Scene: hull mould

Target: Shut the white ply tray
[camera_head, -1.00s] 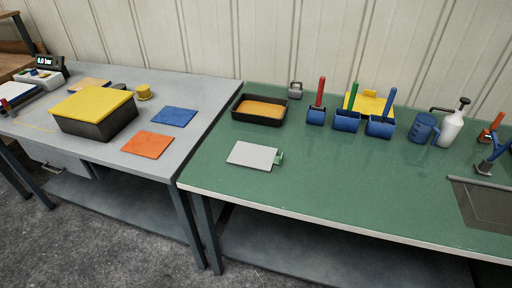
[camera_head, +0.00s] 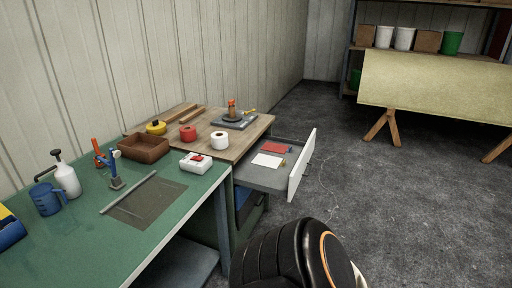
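The white ply tray (camera_head: 303,165) looks like a pull-out drawer with a white front, under the wooden-topped bench. It stands open, drawn out to the right over the floor. A red piece (camera_head: 277,147) and a white sheet (camera_head: 267,160) lie inside it. Neither of my grippers is in view. A rounded black part with an orange ring, seemingly one of my arm links, shows at the bottom centre, below the tray in the picture and apart from it.
The wooden bench top (camera_head: 233,145) holds tape rolls and a grey plate (camera_head: 233,121). A green bench (camera_head: 70,240) stands at left with a white bottle (camera_head: 66,180) and blue jug (camera_head: 46,199). The floor (camera_head: 370,190) right of the tray is clear up to a trestled board (camera_head: 435,87).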

